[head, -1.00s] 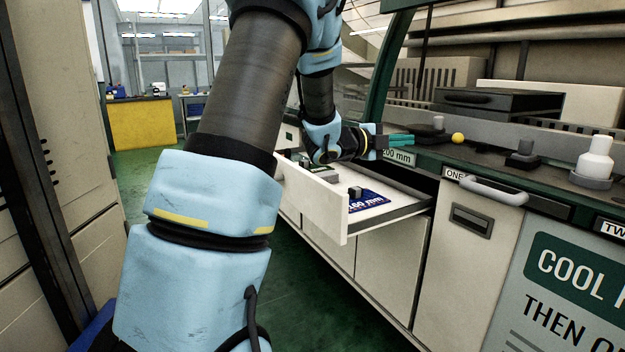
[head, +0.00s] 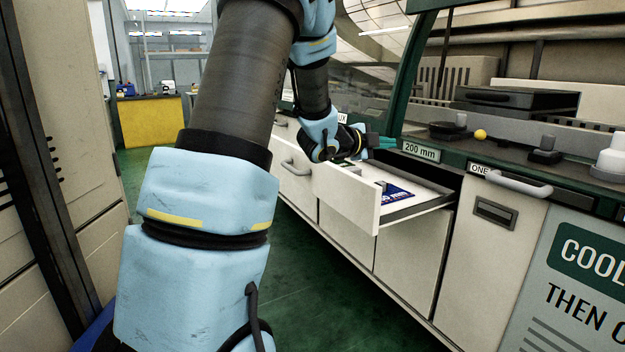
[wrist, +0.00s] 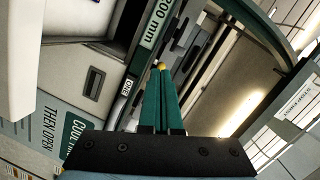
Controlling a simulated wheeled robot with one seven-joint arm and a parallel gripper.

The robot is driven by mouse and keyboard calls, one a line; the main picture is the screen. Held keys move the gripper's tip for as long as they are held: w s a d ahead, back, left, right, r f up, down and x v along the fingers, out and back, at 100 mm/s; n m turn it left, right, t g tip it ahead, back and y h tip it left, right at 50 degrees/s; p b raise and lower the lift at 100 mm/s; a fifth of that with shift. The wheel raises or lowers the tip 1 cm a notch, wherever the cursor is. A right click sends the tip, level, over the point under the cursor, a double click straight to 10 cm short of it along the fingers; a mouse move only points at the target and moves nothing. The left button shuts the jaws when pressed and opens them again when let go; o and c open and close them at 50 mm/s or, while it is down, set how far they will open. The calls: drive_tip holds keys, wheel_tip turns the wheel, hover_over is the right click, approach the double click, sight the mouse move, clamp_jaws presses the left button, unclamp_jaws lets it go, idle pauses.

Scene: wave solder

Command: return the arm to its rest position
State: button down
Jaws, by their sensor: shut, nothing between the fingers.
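My arm runs up through the middle of the head view and bends down to my gripper (head: 388,142), which is above the open drawer by the counter edge, left of the "200 mm" label. In the wrist view my gripper (wrist: 161,68) shows two green fingers lying together, with nothing held between them.
The drawer (head: 345,195) stands pulled out below my gripper, with a blue "mm" card (head: 397,193) inside. A yellow ball (head: 480,134) and dark fixtures (head: 543,152) sit on the counter. A tall cabinet (head: 65,150) stands at left; green floor (head: 310,310) between is clear.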

drive_tip(key=s+a+f+n+y, duration=0.2)
drive_tip(key=a+f+n+y, duration=0.3)
drive_tip(key=a+n, duration=0.3)
drive_tip(key=s+a+f+n+y, duration=0.35)
drive_tip(key=a+n+y, duration=0.2)
drive_tip(key=a, duration=0.45)
drive_tip(key=s+a+f+n+g+y, duration=0.1)
drive_tip(key=s+a+f+n+g, duration=0.15)
drive_tip(key=s, duration=0.45)
drive_tip(key=s+a+f+n+g+y, duration=0.1)
drive_tip(key=s+a+f+n+g, duration=0.2)
drive_tip(key=s, duration=0.4)
drive_tip(key=s+a+f+n+g, duration=0.2)
drive_tip(key=s+n+g, duration=0.1)
drive_tip(key=s+n, duration=0.3)
wheel_tip(320, 180, up, 16)
drive_tip(key=m+p, duration=0.1)
drive_tip(key=p, duration=1.5)
drive_tip(key=shift+w+m, duration=0.15)
drive_tip(key=shift+m, duration=0.15)
